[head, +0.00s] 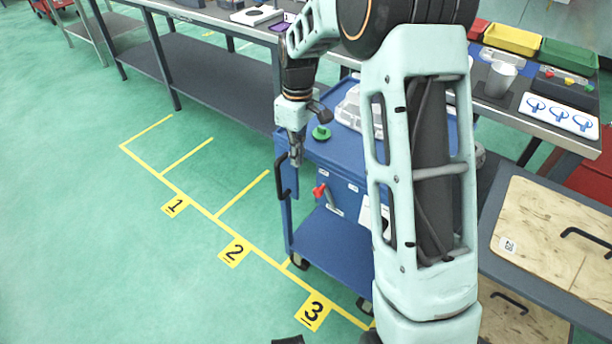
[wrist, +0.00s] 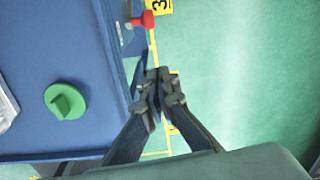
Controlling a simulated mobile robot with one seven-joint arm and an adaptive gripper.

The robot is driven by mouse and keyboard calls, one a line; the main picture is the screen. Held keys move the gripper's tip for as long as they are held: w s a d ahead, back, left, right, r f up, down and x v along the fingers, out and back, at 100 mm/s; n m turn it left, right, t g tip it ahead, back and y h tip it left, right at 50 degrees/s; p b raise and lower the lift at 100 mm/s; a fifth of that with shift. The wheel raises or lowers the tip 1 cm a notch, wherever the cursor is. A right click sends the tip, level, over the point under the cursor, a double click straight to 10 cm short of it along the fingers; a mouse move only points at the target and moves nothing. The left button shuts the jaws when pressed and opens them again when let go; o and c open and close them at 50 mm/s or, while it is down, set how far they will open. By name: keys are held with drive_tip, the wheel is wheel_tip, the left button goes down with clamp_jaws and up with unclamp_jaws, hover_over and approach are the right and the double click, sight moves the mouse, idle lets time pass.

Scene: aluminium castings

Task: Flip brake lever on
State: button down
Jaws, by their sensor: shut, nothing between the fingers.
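A brake lever (head: 320,191) with a red grip and a grey arm sits on the side of the blue cart (head: 328,245). Its red end also shows near the top of the wrist view (wrist: 147,20). My gripper (head: 297,161) points down beside the cart's left edge, above and left of the lever in the head view. In the wrist view my gripper (wrist: 158,88) is shut and empty, below the red end and apart from it in the picture. The lever's lower part is hardly visible in the wrist view.
A green knob (head: 321,132) stands on the cart top, and a black handle (head: 283,176) juts from the cart's left end. Grey workbenches (head: 225,85) stand behind. Wooden panels (head: 545,225) lie at right. The green floor with yellow numbered bays is clear at left.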

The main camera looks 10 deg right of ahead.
wheel_tip(320, 180, down, 10)
drive_tip(key=b, duration=0.2)
drive_tip(key=s+d+r, duration=0.1)
drive_tip(key=s+d, duration=0.1)
drive_tip(key=shift+s+d+r, duration=0.3)
drive_tip(key=shift+d+r, duration=0.05)
